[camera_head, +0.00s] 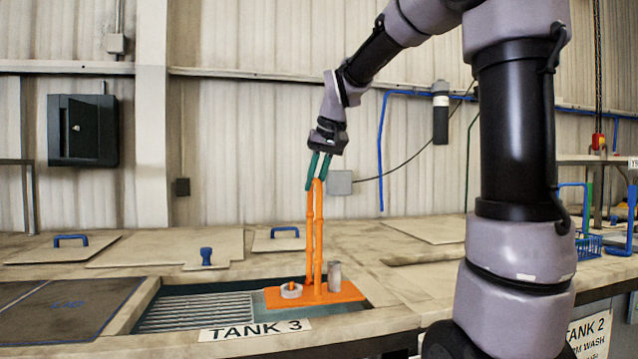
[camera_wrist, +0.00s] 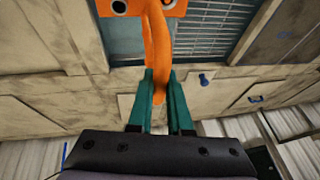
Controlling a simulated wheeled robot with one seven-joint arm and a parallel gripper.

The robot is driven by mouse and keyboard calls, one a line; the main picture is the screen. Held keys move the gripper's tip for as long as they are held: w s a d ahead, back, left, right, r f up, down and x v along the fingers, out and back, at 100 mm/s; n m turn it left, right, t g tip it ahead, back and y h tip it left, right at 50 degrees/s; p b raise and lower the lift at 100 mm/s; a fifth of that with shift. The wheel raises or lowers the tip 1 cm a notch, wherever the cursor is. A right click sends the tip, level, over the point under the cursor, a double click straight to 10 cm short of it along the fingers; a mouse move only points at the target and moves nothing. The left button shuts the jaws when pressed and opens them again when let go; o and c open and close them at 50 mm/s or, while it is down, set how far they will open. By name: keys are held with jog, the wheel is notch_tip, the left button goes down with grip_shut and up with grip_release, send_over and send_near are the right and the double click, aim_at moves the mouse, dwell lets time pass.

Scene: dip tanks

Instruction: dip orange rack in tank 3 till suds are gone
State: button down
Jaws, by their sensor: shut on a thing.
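The orange rack (camera_head: 316,293) has a flat base plate and a tall orange handle (camera_head: 314,235). My gripper (camera_head: 317,178) is shut on the top of the handle, and its teal fingers also show in the wrist view (camera_wrist: 160,95). The rack hangs upright over the right part of the open tank 3 (camera_head: 215,287), with its plate at about rim height. A white ring-shaped part (camera_head: 291,290) and a grey cylinder (camera_head: 335,276) stand on the plate. The tank has a ribbed grating on its left. No suds can be made out on the rack at this size.
A "TANK 3" label (camera_head: 254,330) is on the front rim. A dark panel (camera_head: 65,310) lies left of the tank. Lids with blue handles (camera_head: 70,240) lie behind it. A blue basket (camera_head: 588,246) and the tank 2 label (camera_head: 588,337) are at the right.

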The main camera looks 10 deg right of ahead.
send_over(309, 266)
jog(key=w, duration=0.4)
jog(key=f, duration=2.4)
jog(key=shift+s+d, duration=0.3)
jog(key=shift+a, duration=0.25)
dwell(1.6)
jog(key=shift+a+r, duration=0.1)
jog(key=shift+a, duration=0.05)
dwell(1.8)
